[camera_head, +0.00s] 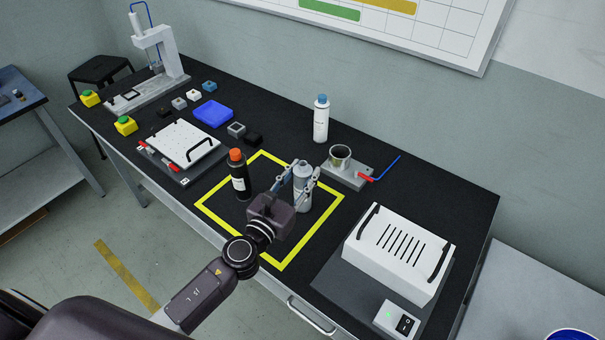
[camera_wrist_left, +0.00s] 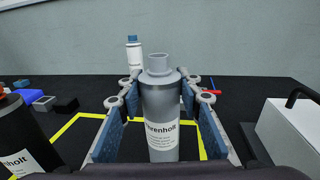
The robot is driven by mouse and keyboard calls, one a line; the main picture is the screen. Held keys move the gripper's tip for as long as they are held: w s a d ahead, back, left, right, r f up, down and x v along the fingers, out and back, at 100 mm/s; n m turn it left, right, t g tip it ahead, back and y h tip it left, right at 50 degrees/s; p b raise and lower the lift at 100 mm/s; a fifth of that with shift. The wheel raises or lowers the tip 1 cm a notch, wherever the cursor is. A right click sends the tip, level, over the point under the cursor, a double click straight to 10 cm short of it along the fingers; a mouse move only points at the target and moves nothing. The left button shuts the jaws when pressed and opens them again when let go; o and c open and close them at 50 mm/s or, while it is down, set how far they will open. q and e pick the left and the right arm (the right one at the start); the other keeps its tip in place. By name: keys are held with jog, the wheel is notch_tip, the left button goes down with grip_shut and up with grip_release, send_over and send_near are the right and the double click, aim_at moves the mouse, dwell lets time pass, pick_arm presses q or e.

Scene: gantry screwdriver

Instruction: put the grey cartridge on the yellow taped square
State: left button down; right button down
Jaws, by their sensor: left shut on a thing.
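The grey cartridge (camera_head: 303,197) is upright, a grey cylinder with a narrower neck and a white label, over the right part of the yellow taped square (camera_head: 318,225). My left gripper (camera_head: 295,181) is shut on it, one finger on each side. In the left wrist view the cartridge (camera_wrist_left: 160,105) stands between the blue finger pads of my left gripper (camera_wrist_left: 160,112). I cannot tell whether its base touches the table. A black cartridge with an orange cap (camera_head: 240,180) stands inside the square to the left. My right gripper is not in view.
A white bottle with a blue cap (camera_head: 321,120) and a grey fixture with a cup (camera_head: 341,160) stand behind the square. A white vented box (camera_head: 398,250) stands to the right. A white plate with a black handle (camera_head: 180,145) and a blue tray (camera_head: 213,113) lie to the left.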

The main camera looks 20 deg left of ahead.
pick_arm(q)
jog(key=shift+f, duration=0.25)
jog(key=c, duration=1.4)
grip_release()
jog(key=shift+r, duration=0.1)
jog(key=shift+r, duration=0.15)
jog(key=shift+s+a+b, duration=0.35)
jog(key=shift+s+b, duration=0.2)
jog(key=shift+s, duration=1.4)
jog(key=shift+s+a+b, duration=0.4)
jog(key=shift+s+b, duration=0.1)
jog(key=shift+s, duration=1.5)
jog(key=shift+s+a+b, duration=0.35)
jog(key=shift+s+b, duration=0.2)
jog(key=shift+s, duration=1.4)
